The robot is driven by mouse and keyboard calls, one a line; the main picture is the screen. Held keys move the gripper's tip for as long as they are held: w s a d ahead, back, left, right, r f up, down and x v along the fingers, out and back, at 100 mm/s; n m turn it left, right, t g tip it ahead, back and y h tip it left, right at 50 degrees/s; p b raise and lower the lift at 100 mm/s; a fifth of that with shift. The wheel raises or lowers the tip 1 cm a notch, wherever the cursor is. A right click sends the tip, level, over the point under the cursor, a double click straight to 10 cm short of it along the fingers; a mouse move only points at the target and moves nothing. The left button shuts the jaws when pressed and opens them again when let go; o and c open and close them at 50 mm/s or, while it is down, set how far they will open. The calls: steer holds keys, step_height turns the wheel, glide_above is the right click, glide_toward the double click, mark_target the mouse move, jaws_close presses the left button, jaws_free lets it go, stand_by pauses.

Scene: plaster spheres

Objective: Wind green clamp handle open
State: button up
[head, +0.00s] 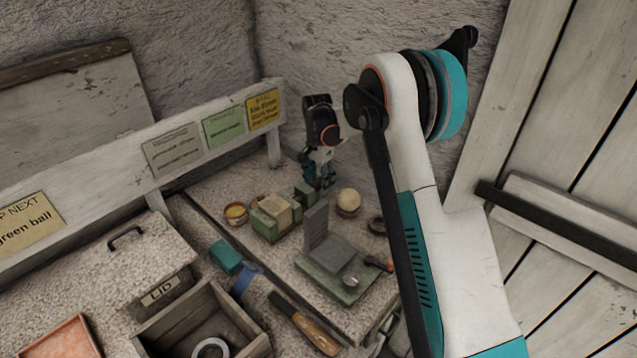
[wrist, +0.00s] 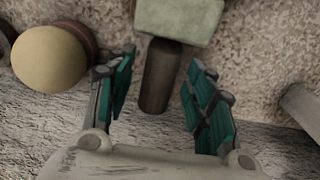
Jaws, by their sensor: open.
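The clamp shows as a pale green block (wrist: 180,18) at the top of the wrist view, with a dark cylindrical handle (wrist: 161,75) sticking out of it. In the head view the green clamp block (head: 305,194) is at the back of the bench, just below my gripper (head: 320,183). My gripper is open; in the wrist view its two teal-padded fingers (wrist: 160,95) stand on either side of the handle, with gaps visible and nothing gripped. The handle is hidden in the head view.
A pale ball (head: 349,198) in a reddish cup stands right of the clamp, close to one finger in the wrist view (wrist: 48,60). A wall is behind.

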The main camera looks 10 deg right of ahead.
steer(key=c, duration=1.1)
steer(key=shift+o, duration=0.2)
steer(key=shift+s+t+y, duration=0.1)
steer(key=shift+t+y, duration=0.2)
steer(key=t, duration=0.1)
steer(key=t+y, duration=0.1)
steer(key=t+b, duration=0.1)
steer(key=shift+s+d+f+y, duration=0.2)
steer(key=shift+s+d+y, duration=0.05)
steer(key=shift+y, duration=0.15)
steer(key=t+y+b, duration=0.1)
steer(key=t+b, duration=0.1)
steer(key=shift+s+d+f+t+y, duration=0.1)
steer(key=shift+s+f+t+y, duration=0.05)
steer(key=shift+t+y, duration=0.2)
steer(key=shift+t+y+b, duration=0.55)
steer(key=shift+t+b, duration=0.1)
steer(key=shift+s, duration=0.1)
